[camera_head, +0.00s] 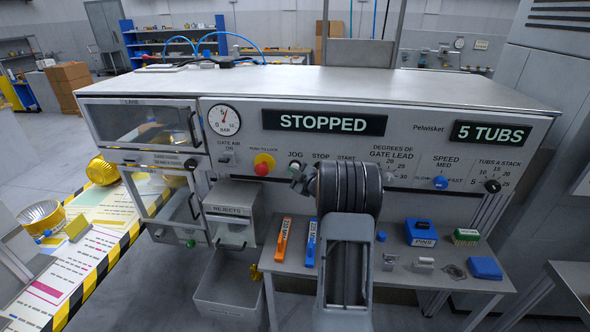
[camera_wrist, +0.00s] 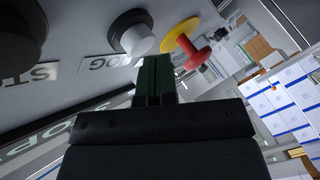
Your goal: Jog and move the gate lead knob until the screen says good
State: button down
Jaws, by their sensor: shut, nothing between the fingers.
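The screen (camera_head: 325,123) reads STOPPED. The gate lead knob (camera_head: 389,176) is on the panel under "DEGREES OF GATE LEAD", and my arm partly covers its dial. The JOG button (camera_head: 294,170) is left of my arm; in the wrist view the pale round button (camera_wrist: 140,40) stands by its JOG label. My gripper (camera_wrist: 157,64) is shut and empty, its fingertips close to the JOG button. I cannot tell whether they touch it. In the head view my arm hides most of the gripper and the STOP and START buttons.
A red push-to-lock button on yellow (camera_head: 263,165) is just left of JOG. A second screen (camera_head: 490,133) reads 5 TUBS. The shelf below (camera_head: 400,285) holds orange and blue tools and small boxes.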

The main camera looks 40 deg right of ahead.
jog(key=shift+w+d, duration=0.4)
jog(key=shift+w, duration=0.05)
dwell(0.6)
jog(key=shift+s, duration=0.1)
jog(key=shift+s+a+b, duration=0.5)
jog(key=shift+s+a, duration=0.15)
jog(key=shift+a, duration=0.05)
dwell(0.3)
jog(key=shift+s+a+b, duration=0.9)
jog(key=shift+s+a, duration=0.85)
jog(key=shift+s, duration=0.05)
jog(key=shift+f, duration=0.1)
